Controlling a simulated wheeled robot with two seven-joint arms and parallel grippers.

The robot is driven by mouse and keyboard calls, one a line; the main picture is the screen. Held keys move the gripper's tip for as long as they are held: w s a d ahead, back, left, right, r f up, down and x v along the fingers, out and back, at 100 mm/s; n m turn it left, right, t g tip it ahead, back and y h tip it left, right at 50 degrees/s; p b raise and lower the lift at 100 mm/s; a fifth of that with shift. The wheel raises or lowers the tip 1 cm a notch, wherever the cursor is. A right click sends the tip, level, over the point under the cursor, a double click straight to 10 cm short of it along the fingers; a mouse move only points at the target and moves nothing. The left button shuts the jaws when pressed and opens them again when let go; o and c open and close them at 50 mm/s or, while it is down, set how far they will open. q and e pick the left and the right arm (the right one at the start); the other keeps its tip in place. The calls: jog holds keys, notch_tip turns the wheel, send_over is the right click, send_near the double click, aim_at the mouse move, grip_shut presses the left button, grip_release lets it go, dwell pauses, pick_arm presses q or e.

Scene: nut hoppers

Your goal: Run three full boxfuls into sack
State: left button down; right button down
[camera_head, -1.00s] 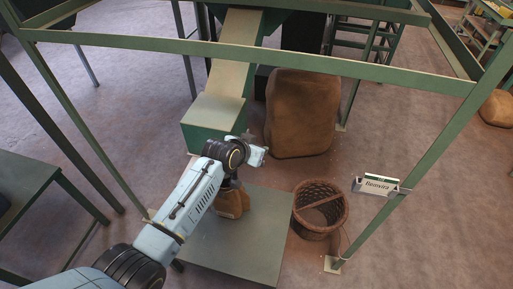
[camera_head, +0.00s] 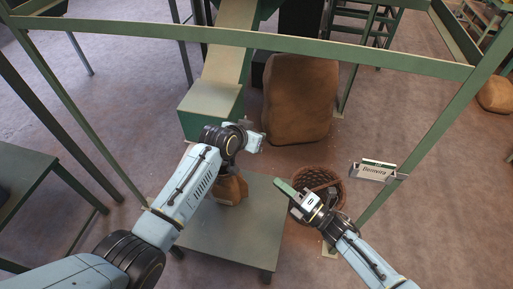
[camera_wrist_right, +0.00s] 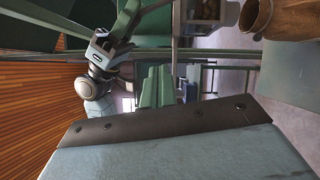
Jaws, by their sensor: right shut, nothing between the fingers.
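A small brown sack (camera_head: 232,189) stands on the low green table (camera_head: 220,238), partly hidden behind my left arm. A sloping chute (camera_head: 230,55) ends in a green box (camera_head: 208,112) with a pale top, just behind the sack. My left gripper (camera_head: 256,141) is beside the box's front right corner, above the sack; its fingers are too small to judge. My right gripper (camera_head: 290,193) is shut and empty, over the left edge of the wicker basket (camera_head: 326,181), beside the table's right edge. In the right wrist view, a brown vessel (camera_wrist_right: 256,18) shows at top right.
A large brown sack (camera_head: 298,100) stands behind the table. A green frame (camera_head: 250,44) spans the area, with a post at right bearing a small sign (camera_head: 377,171). Another table (camera_head: 28,180) stands at left.

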pick_arm(q)
jog(key=shift+w+r, duration=0.2)
jog(key=shift+r, duration=0.05)
pick_arm(e)
jog(key=w+a+r+n, duration=0.1)
jog(key=w+a+r, duration=0.1)
jog(key=w, duration=0.3)
jog(key=w+a+r+n+y, duration=0.1)
jog(key=w+a+r, duration=0.2)
jog(key=w+a, duration=0.1)
jog(key=shift+w+a+g, duration=0.3)
jog(key=shift+w+a, duration=0.1)
jog(key=shift+a, duration=0.05)
